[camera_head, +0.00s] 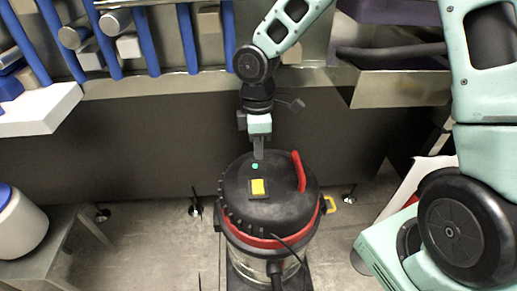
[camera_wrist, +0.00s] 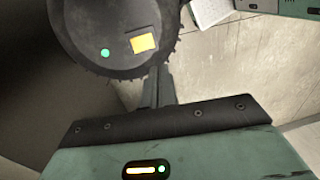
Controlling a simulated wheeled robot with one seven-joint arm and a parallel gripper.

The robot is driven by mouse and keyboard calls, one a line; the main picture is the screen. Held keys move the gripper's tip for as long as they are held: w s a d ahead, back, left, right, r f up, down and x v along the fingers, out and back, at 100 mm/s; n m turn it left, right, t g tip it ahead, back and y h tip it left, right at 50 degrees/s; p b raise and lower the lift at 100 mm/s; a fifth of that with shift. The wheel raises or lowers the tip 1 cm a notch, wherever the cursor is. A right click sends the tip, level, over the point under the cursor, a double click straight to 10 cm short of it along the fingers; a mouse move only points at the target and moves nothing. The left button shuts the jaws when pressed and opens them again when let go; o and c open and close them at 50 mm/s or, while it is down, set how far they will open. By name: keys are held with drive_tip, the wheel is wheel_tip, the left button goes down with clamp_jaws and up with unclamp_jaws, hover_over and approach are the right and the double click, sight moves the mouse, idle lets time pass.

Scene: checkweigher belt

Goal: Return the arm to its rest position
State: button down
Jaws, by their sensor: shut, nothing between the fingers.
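My gripper (camera_head: 258,155) is shut and empty, pointing down from my mint-green arm. In the head view its tips are just above or in front of the black lid of a vacuum cleaner (camera_head: 285,212); I cannot tell whether they touch. In the wrist view my gripper (camera_wrist: 160,72) reaches toward the edge of the same vacuum lid (camera_wrist: 95,28). The lid carries a yellow switch (camera_head: 258,187) and a small green button (camera_head: 255,166). The yellow switch (camera_wrist: 143,43) also shows in the wrist view.
A conveyor with blue bars (camera_head: 112,45) and several grey and white items runs along the back left. A metal tray (camera_head: 395,88) juts out at right. A small table (camera_head: 50,240) with a white-and-blue container (camera_head: 20,225) stands at left. Floor is free beside the vacuum.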

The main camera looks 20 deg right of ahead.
drive_tip(key=s+a+r+m, duration=0.1)
drive_tip(key=s+r+m, duration=0.1)
drive_tip(key=s, duration=0.5)
drive_tip(key=s+a+r+m+t, duration=0.1)
drive_tip(key=s+a+r+m, duration=0.1)
drive_tip(key=s+r, duration=0.3)
drive_tip(key=s+a+r+m, duration=0.2)
drive_tip(key=s+r, duration=0.1)
drive_tip(key=s, duration=0.5)
drive_tip(key=shift+s+a+r+m+p, duration=0.25)
drive_tip(key=shift+s+r+m+p, duration=0.05)
drive_tip(key=shift+s+m, duration=0.1)
